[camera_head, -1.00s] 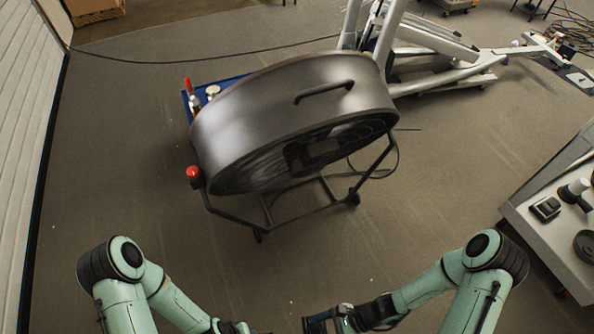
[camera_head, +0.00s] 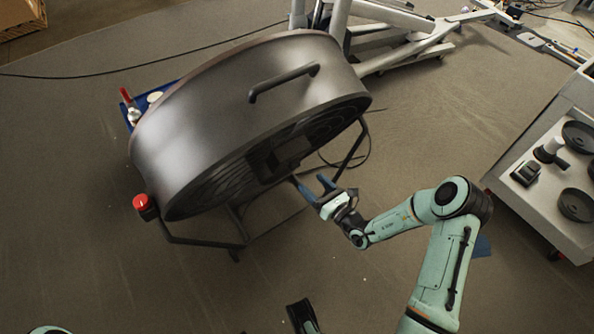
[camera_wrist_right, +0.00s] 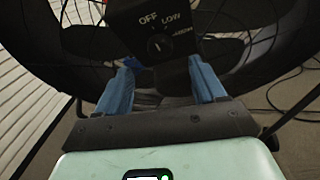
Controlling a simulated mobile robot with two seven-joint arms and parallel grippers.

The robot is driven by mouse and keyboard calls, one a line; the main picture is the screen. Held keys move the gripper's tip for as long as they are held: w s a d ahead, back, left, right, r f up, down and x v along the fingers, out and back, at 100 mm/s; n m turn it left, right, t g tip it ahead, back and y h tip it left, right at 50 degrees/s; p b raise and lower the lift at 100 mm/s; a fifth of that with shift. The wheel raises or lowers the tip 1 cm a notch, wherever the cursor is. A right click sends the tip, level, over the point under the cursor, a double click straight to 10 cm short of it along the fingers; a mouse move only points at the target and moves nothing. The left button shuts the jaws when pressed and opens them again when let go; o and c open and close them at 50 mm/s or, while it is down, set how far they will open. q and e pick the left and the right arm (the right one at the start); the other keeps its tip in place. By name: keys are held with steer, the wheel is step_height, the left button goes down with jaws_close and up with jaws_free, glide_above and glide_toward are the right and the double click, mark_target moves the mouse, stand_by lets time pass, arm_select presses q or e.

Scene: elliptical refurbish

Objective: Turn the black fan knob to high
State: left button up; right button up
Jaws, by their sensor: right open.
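The large dark drum fan (camera_head: 240,115) stands tilted on its tube frame in the head view, its grille side facing down towards me. In the right wrist view, a black control panel (camera_wrist_right: 125,18) on the fan shows the words OFF and LOW and a smaller label. The black fan knob (camera_wrist_right: 160,45) sits below these words; its exact setting is hard to read. My right gripper (camera_head: 312,183) is open and empty, its blue fingers reaching towards the panel, on either side of the knob in the wrist view. A dark part at the bottom edge may be my left gripper (camera_head: 302,316); its fingers are unclear.
A red cap (camera_head: 141,202) is on the fan frame's left corner. A blue tray (camera_head: 150,98) with small items is behind the fan. A grey cart (camera_head: 540,195) with black discs stands at the right. Cables cross the floor.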

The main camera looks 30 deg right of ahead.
mark_target(294, 165)
arm_select(q)
steer(key=shift+t+y, duration=0.3)
steer(key=shift+t, duration=0.1)
steer(key=w, duration=0.1)
steer(key=w+a+f+b, duration=0.1)
steer(key=w+f, duration=0.1)
steer(key=shift+w+a+f+b, duration=0.1)
steer(key=shift+a+f+b, duration=0.05)
steer(key=shift+a+b, duration=0.2)
arm_select(e)
steer(key=w+a, duration=0.1)
steer(key=w, duration=0.6)
steer(key=shift+w+a, duration=0.15)
steer(key=shift+w, duration=0.2)
steer(key=c, duration=1.1)
